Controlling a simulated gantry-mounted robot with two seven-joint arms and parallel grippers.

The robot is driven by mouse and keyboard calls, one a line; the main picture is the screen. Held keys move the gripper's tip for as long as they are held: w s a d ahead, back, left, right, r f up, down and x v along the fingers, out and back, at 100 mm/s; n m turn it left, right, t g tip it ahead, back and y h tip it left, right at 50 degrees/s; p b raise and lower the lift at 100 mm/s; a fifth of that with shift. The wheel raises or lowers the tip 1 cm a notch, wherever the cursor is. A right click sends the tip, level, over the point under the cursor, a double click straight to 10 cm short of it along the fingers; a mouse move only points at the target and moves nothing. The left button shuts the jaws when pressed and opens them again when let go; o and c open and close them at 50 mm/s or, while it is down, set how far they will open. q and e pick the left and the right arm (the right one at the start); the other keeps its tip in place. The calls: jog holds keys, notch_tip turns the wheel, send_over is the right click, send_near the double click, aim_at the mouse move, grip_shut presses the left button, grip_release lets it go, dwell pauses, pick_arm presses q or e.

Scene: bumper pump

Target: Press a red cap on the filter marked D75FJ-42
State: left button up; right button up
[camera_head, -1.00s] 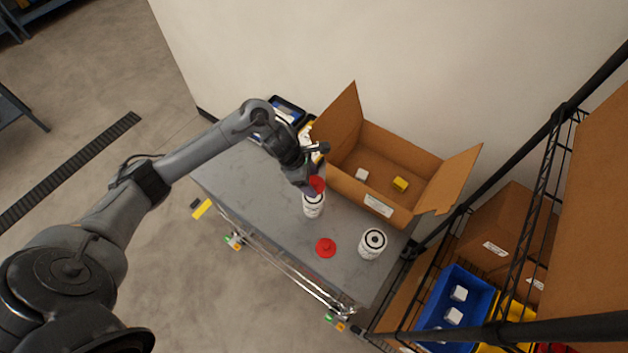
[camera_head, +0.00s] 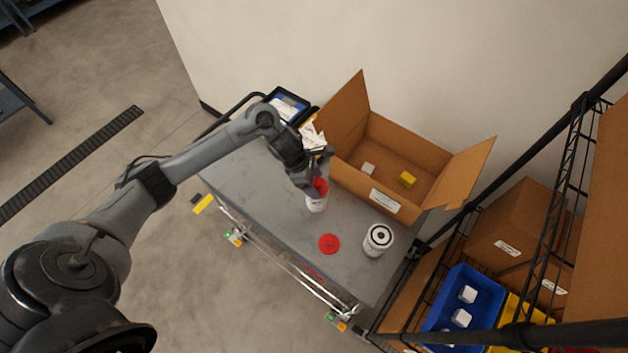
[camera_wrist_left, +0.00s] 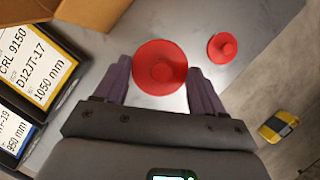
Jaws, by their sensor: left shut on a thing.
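My left gripper (camera_head: 314,181) is shut on a red cap (camera_head: 321,187) at the top of a white filter (camera_head: 316,204) that stands upright on the cart. In the left wrist view the held cap (camera_wrist_left: 159,68) lies between the two fingers and hides the filter below. I cannot tell whether the cap is fully seated. A second red cap (camera_head: 329,243) lies loose on the cart top, and it also shows in the left wrist view (camera_wrist_left: 222,46). A second white filter (camera_head: 378,240) stands uncapped to the right. The filters' markings are not legible. My right gripper is not in view.
An open cardboard box (camera_head: 397,165) with a white and a yellow block stands behind the filters on the grey cart (camera_head: 260,196). Label cards, one reading D12JT-17 (camera_wrist_left: 38,72), lie beside my left gripper. A wire shelf with a blue bin (camera_head: 462,307) stands right.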

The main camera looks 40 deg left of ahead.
pick_arm(q)
jog(key=shift+b, duration=0.35)
dwell(0.7)
dwell(1.0)
jog(key=shift+b, duration=0.3)
jog(key=shift+f+b, duration=0.15)
jog(key=shift+b, duration=0.3)
dwell(0.6)
jog(key=shift+b, duration=0.3)
dwell(0.6)
dwell(0.3)
jog(key=o, duration=1.1)
